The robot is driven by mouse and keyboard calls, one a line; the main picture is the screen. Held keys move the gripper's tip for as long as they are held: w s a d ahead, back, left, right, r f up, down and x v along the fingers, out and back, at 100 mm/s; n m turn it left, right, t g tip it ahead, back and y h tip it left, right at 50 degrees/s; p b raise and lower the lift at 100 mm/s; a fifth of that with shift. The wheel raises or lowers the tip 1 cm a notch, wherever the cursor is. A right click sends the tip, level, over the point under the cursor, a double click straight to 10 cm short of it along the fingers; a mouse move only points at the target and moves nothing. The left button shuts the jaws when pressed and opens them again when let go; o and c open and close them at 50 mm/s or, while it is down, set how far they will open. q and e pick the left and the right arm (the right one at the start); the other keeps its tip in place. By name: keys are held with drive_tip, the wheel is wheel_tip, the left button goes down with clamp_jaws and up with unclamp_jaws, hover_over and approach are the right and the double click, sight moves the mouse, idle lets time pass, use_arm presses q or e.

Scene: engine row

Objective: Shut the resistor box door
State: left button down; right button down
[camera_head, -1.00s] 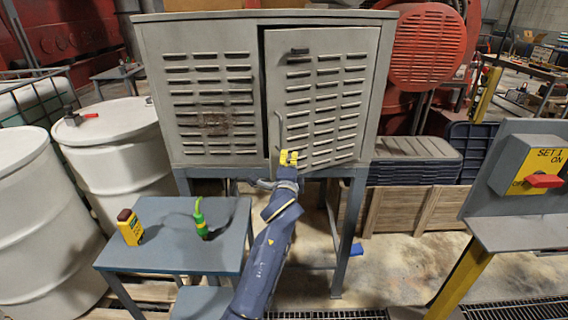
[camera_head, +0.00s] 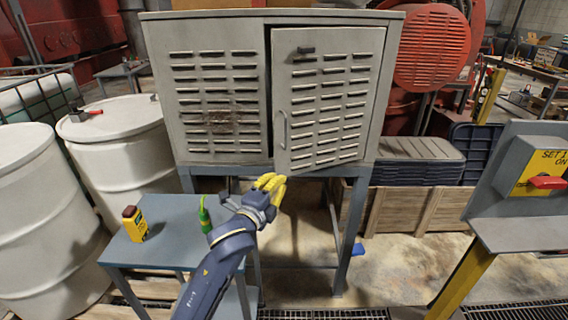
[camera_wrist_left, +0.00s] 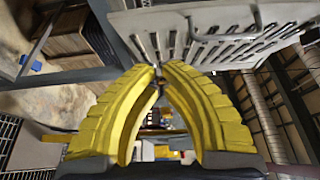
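The resistor box (camera_head: 214,100) is a grey louvred metal cabinet on a blue-grey stand. Its right-hand door (camera_head: 326,100) is slightly ajar. A dark gap runs along its left edge, and its lower left corner stands out from the frame. A pale bar handle (camera_head: 284,130) sits near that edge, with a black latch (camera_head: 306,50) at the top. My left gripper (camera_head: 270,181) is just below the door's lower left corner, apart from it. In the left wrist view its yellow fingers (camera_wrist_left: 159,72) nearly meet at the tips with nothing between them. The handle also shows there (camera_wrist_left: 226,35). My right gripper is out of view.
A small blue table (camera_head: 165,245) at lower left holds a yellow device (camera_head: 135,224) and a green-handled item (camera_head: 204,215). White drums (camera_head: 118,150) stand left. A switch panel (camera_head: 535,178) stands right. Wooden crates (camera_head: 430,208) stand behind, right of the stand.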

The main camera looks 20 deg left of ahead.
use_arm(q)
approach(288, 157)
drive_tip(key=w+d, duration=0.3)
drive_tip(key=w, duration=0.1)
drive_tip(key=shift+w+a+f, duration=0.1)
drive_tip(key=shift+w+a, duration=0.45)
drive_tip(key=shift+w, duration=0.15)
drive_tip(key=shift+w+a, duration=0.45)
drive_tip(key=shift+w, duration=0.2)
drive_tip(key=shift+w, duration=0.1)
